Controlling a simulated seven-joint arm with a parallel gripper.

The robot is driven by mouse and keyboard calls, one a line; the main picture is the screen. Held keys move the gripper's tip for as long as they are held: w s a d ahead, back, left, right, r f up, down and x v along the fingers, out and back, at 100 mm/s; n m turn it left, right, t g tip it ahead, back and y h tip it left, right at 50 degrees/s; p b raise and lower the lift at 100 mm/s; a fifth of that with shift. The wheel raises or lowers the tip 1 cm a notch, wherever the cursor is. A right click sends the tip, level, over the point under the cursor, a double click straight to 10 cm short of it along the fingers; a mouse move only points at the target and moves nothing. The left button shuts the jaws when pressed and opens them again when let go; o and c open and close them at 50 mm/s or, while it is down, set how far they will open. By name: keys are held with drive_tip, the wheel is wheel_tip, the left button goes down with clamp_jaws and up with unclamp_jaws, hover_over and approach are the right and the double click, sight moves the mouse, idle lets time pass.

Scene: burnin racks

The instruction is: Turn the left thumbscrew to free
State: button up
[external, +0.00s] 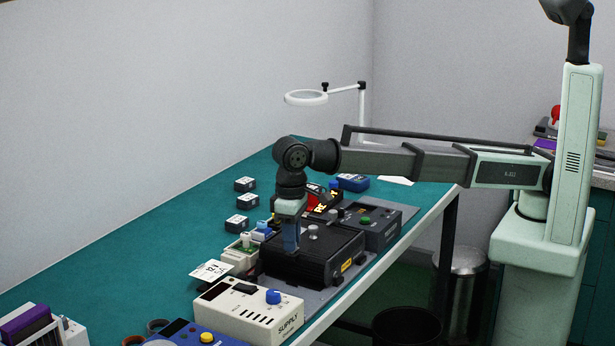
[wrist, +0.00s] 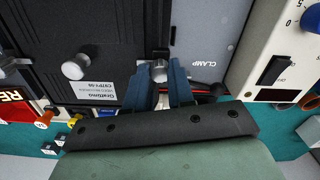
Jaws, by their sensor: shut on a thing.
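A black box (external: 310,258) sits on a grey mat on the bench, with a silver knob (external: 313,231) on its lid. The lid (wrist: 102,30) and silver knob (wrist: 75,66) also show in the wrist view, with a white label beside the knob. My gripper (external: 291,250) points down at the box's left edge. In the wrist view, its blue fingers (wrist: 160,74) are closed on either side of a small silver thumbscrew (wrist: 159,67) at the lid's edge. Their exact contact and the screw's thread are hidden.
A cream supply unit (external: 245,308) with a blue knob stands in front of the box, and a dark grey unit (external: 375,228) with a green button stands behind it. A clamp label (wrist: 204,63) and a red cable (wrist: 200,94) lie near the fingers.

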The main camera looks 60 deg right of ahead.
clamp_jaws()
drive_tip(key=shift+n, duration=0.3)
drive_tip(key=n, duration=0.3)
drive_tip(key=shift+n, duration=0.4)
drive_tip(key=n, duration=0.3)
drive_tip(key=shift+n, duration=0.3)
drive_tip(key=n, duration=0.4)
drive_tip(key=shift+n, duration=2.1)
